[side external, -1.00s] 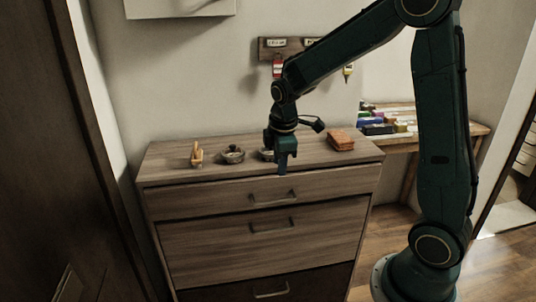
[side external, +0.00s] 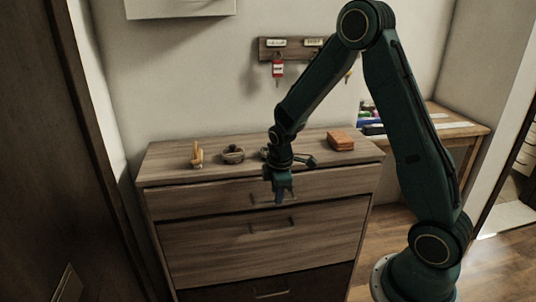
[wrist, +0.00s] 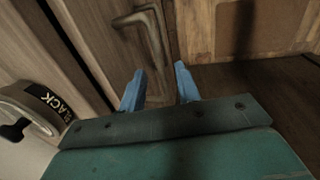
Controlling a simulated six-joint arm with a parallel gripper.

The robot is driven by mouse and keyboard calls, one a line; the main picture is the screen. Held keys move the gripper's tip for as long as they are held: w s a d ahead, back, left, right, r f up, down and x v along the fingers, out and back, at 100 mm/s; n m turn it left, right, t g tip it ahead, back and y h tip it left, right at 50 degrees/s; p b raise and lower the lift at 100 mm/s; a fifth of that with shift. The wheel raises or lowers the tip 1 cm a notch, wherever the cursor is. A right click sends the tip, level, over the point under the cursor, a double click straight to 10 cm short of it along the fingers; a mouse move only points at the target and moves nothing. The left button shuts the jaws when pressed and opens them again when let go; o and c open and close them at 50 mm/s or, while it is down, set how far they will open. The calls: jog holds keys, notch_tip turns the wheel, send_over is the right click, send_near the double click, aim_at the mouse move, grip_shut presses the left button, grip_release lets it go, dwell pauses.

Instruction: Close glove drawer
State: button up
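A wooden chest (side external: 165,160) has a top drawer (side external: 200,199), a larger middle drawer (side external: 200,248) and a darker bottom drawer (side external: 215,292), each with a bar handle. No label shows which is the glove drawer. All the fronts look nearly flush; a small gap at the top drawer cannot be judged. My gripper (side external: 279,199) points down in front of the top drawer and partly hides its handle. In the wrist view my gripper (wrist: 160,84) has two blue fingers apart with nothing between them, and a drawer handle (wrist: 155,42) lies just beyond them. Contact is not clear.
A tin marked BLACK (wrist: 28,112) shows at the left of the wrist view. On the chest top stand a small wooden item (side external: 197,156), a round tin (side external: 232,155) and a brown block (side external: 341,141). A key rack (side external: 290,48) hangs behind; a desk (side external: 455,130) stands right.

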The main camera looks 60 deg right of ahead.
jog(key=shift+w+d+f, duration=0.15)
jog(key=shift+f, duration=0.9)
grip_shut()
